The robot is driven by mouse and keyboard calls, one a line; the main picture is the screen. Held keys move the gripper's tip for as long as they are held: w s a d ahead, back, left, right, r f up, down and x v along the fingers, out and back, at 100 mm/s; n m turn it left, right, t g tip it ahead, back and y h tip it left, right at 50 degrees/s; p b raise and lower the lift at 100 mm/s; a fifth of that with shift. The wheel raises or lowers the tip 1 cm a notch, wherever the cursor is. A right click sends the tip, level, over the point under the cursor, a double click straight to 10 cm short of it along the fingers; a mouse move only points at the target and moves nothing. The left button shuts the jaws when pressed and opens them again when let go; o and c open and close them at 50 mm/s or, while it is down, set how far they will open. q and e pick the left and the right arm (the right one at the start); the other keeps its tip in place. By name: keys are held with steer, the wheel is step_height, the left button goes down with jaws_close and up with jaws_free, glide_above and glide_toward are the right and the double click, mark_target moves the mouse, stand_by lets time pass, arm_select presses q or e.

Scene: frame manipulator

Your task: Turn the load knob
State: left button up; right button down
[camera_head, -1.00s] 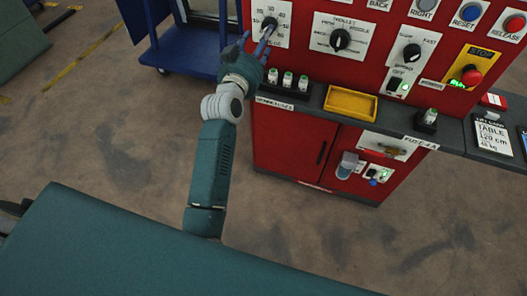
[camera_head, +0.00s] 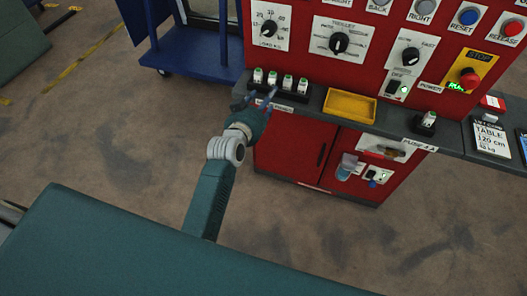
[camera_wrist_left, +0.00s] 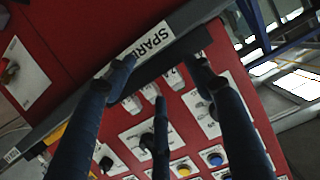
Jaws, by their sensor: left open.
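The load knob (camera_head: 268,28) is a round black dial on a white scale plate at the upper left of the red panel. It is uncovered in the head view; its exact setting is too small to read. In the left wrist view it shows at the right (camera_wrist_left: 212,110), partly beside a finger. My left gripper (camera_head: 258,97) is open and empty, below and apart from the knob, in front of the shelf with the spare fuses. Its spread fingers show in the left wrist view (camera_wrist_left: 160,66). My right gripper is not in view.
Several spare fuses (camera_head: 288,84) stand in a black holder on the shelf just behind the gripper. A yellow tray (camera_head: 350,105) is to their right. The trolley knob (camera_head: 340,42) and a red stop button (camera_head: 469,78) are on the panel. A blue cart (camera_head: 195,50) stands at left.

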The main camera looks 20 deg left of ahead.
arm_select(q)
steer(key=s+d+f+g, duration=0.1)
steer(key=s+f, duration=0.3)
steer(key=f, duration=0.4)
steer(key=s+d+f+g+p, duration=0.1)
steer(key=s+f+g, duration=0.1)
steer(key=f, duration=0.7)
steer(key=shift+s+f+g, duration=0.25)
steer(key=shift+s+g, duration=0.05)
steer(key=shift+s, duration=0.55)
steer(key=shift+d, duration=0.1)
steer(key=s+f+g, duration=0.5)
steer(key=s+f, duration=1.7)
steer(key=s+a+f+g, duration=0.1)
steer(key=s+a+f, duration=0.1)
steer(key=s, duration=0.7)
steer(key=s+a+f+g, duration=0.2)
steer(key=s+f, duration=0.2)
steer(key=s, duration=0.6)
steer(key=s+a+f+m+g, duration=0.1)
steer(key=s+f, duration=0.3)
steer(key=s, duration=0.5)
steer(key=shift+s+a+g+y, duration=0.15)
steer(key=shift+a+g+y, duration=0.25)
steer(key=shift+a+g, duration=0.25)
